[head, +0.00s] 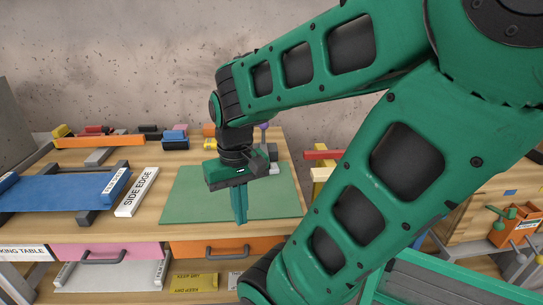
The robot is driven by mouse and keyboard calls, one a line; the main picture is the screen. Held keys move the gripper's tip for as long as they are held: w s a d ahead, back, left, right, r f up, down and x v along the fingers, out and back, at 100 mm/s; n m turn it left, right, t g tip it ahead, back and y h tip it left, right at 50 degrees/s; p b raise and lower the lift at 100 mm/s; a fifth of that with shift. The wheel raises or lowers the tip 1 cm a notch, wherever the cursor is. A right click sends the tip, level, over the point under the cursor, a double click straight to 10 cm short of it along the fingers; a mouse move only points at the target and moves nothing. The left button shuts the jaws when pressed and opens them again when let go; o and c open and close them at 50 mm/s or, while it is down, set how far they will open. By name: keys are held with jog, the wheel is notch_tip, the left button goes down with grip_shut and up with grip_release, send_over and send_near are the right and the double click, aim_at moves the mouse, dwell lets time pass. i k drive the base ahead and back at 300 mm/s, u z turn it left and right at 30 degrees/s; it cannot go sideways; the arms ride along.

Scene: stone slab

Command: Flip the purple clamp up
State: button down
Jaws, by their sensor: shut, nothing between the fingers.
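My gripper (241,220) points straight down over the green mat (190,201) on the wooden workbench. Its teal fingers are together and hold nothing. A small purple piece (264,126), which looks like part of the purple clamp, shows just behind and to the right of my wrist, at the back of the bench. My wrist and gripper body hide most of what lies around it, so I cannot tell whether the clamp is up or down. The fingertips are well in front of the purple piece and apart from it.
A white "SIDE EDGE" block (137,192) and a blue sheet (66,194) lie left of the mat. Coloured blocks and an orange bar (100,141) line the back. A yellow and red piece (320,172) stands right of the mat. Drawers are below.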

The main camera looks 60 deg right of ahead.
aim_at(263, 145)
jog(key=z, duration=1.4)
